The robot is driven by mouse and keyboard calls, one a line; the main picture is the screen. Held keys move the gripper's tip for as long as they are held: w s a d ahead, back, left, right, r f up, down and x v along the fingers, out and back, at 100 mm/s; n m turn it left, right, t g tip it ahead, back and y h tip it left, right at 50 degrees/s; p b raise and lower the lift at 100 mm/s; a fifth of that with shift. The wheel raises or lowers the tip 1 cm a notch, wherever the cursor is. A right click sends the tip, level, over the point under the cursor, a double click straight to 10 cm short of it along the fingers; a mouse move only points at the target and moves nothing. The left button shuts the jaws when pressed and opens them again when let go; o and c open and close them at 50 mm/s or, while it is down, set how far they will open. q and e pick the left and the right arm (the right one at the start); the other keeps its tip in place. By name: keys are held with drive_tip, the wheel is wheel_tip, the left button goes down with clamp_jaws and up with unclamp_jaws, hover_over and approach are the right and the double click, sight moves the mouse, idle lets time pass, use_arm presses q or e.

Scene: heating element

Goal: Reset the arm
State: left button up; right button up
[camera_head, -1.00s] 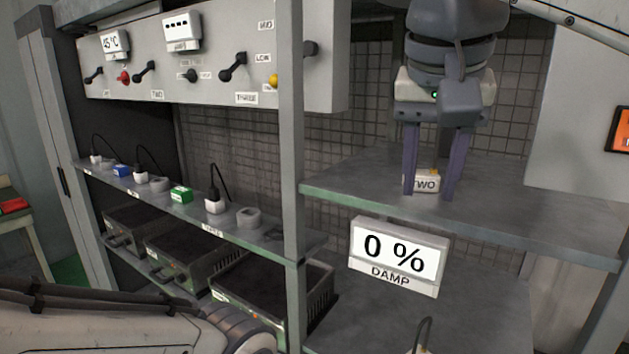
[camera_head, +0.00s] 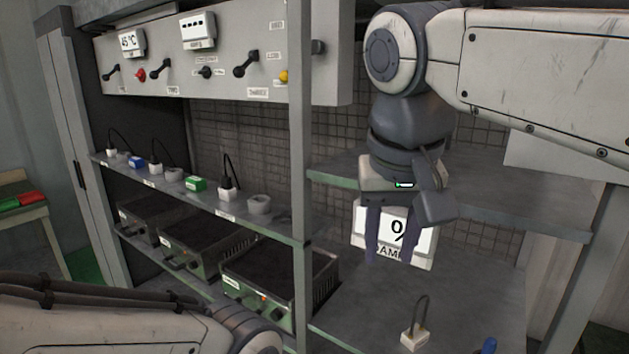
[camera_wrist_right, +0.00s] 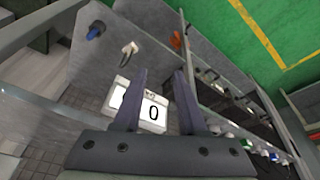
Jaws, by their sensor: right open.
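My right gripper (camera_head: 392,240) hangs pointing down in front of the white DAMP display (camera_head: 423,247), hiding part of it. Its fingers are apart with nothing between them. In the right wrist view the fingers (camera_wrist_right: 160,97) are spread, with the display (camera_wrist_right: 152,112) showing a 0 beyond them. My left arm lies across the lower left of the head view, but its gripper is out of the picture.
A white plug with a looped cord (camera_head: 415,338) and a blue item (camera_head: 488,346) sit on the lower right shelf (camera_head: 365,318). A grey post (camera_head: 299,130) divides the rack. Left are a shelf of plugs and sockets (camera_head: 275,224), heaters (camera_head: 275,270) and a lever panel (camera_head: 225,73).

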drive_tip(key=s+a+f+n+g, duration=0.1)
drive_tip(key=s+f+n, duration=0.3)
drive_tip(key=f, duration=0.8)
drive_tip(key=s+a+f+n+g+y+b, duration=0.1)
drive_tip(key=s+a+f+n+g, duration=0.1)
drive_tip(key=s+f, duration=0.7)
wheel_tip(320, 180, down, 5)
drive_tip(key=shift+a+r+n+y, duration=0.2)
drive_tip(key=shift+a+n+y, duration=0.1)
drive_tip(key=shift+a+n, duration=0.5)
drive_tip(key=shift+d, duration=0.1)
